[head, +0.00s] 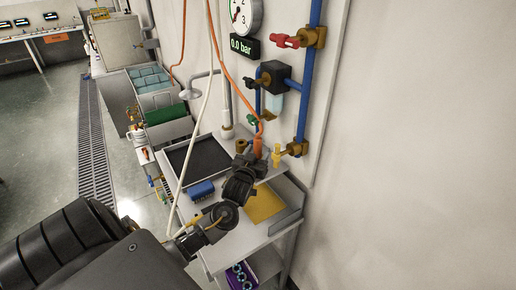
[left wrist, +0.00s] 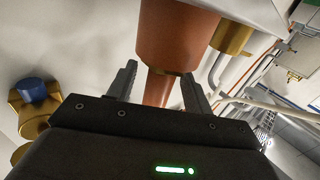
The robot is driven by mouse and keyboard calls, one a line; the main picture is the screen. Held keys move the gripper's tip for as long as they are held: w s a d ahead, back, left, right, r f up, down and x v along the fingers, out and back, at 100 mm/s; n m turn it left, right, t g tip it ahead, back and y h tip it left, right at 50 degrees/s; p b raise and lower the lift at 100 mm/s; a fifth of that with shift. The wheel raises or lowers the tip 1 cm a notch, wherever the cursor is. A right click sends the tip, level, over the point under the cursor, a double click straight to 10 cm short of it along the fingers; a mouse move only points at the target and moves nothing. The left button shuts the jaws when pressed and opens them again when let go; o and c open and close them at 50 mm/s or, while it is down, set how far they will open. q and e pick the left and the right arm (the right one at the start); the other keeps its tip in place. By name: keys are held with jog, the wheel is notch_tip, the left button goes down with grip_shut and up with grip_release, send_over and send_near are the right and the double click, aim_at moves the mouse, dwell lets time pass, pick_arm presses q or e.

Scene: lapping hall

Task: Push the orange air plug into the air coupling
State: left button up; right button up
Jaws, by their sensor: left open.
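The orange air plug (head: 258,146) hangs on an orange hose near the wall in the head view. In the left wrist view the plug (left wrist: 175,38) is a wide orange body with a narrower part reaching down between my fingers. My left gripper (head: 249,162) is open around that narrower part, one finger on each side; I cannot tell whether they touch it. The left gripper (left wrist: 158,92) shows close up in the wrist view. A brass fitting (head: 297,148) at the foot of the blue wall pipe looks like the air coupling, apart from the plug. My right gripper is not in view.
A yellow lever (head: 277,155) projects beside the brass fitting. A blue box (head: 201,190) and a yellow sheet (head: 264,203) lie on the bench below. A gauge (head: 241,13) and a "0.0 bar" display (head: 245,47) hang above. The wall at right is bare.

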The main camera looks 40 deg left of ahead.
pick_arm(q)
jog(key=shift+w, duration=0.15)
jog(key=shift+c, duration=0.8)
jog(key=c, duration=0.9)
grip_shut()
jog(key=shift+r, duration=0.15)
